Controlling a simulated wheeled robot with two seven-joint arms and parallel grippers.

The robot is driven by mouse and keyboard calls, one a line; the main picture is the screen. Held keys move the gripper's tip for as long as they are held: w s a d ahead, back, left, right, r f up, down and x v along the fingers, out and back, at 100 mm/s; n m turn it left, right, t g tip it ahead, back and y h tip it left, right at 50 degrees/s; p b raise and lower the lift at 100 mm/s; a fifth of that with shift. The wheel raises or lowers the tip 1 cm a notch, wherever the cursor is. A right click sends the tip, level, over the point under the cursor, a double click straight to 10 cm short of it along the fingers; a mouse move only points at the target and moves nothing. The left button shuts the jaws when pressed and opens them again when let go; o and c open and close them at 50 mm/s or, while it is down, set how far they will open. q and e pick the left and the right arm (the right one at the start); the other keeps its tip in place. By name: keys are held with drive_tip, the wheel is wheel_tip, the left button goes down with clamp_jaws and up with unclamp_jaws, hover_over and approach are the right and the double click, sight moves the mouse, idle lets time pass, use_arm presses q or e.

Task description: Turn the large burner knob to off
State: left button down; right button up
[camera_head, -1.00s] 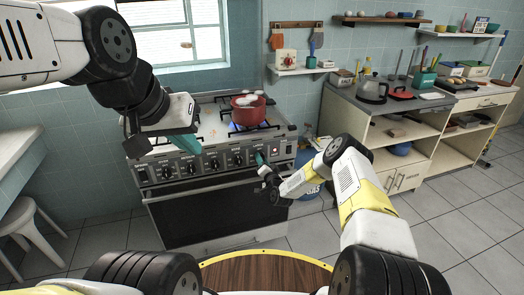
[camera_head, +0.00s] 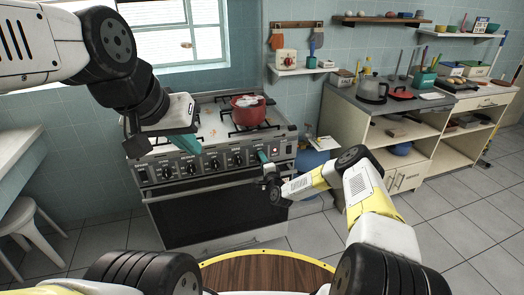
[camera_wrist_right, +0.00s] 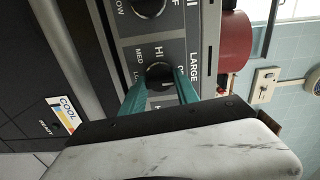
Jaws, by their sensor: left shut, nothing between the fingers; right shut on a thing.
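The large burner knob (camera_wrist_right: 158,72) is a round black knob on the stove's control panel, beside the "LARGE" label with HI and MED marks, in the right wrist view. My right gripper (camera_wrist_right: 161,84) has its teal fingers on both sides of the knob and is shut on it. In the head view, my right gripper (camera_head: 263,157) is at the right end of the panel and hides the knob. My left gripper (camera_head: 195,150) is shut and empty in front of the panel's left part. No flame shows under the red pot (camera_head: 248,112).
The stove (camera_head: 215,210) stands by the wall below a window. Other knobs (camera_head: 190,165) line its panel. A white stool (camera_head: 25,225) is at left. The floor in between is clear.

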drive_tip(key=o, duration=1)
drive_tip(key=n, duration=1.3)
drive_tip(key=shift+n, duration=0.3)
drive_tip(key=shift+v, duration=3.5)
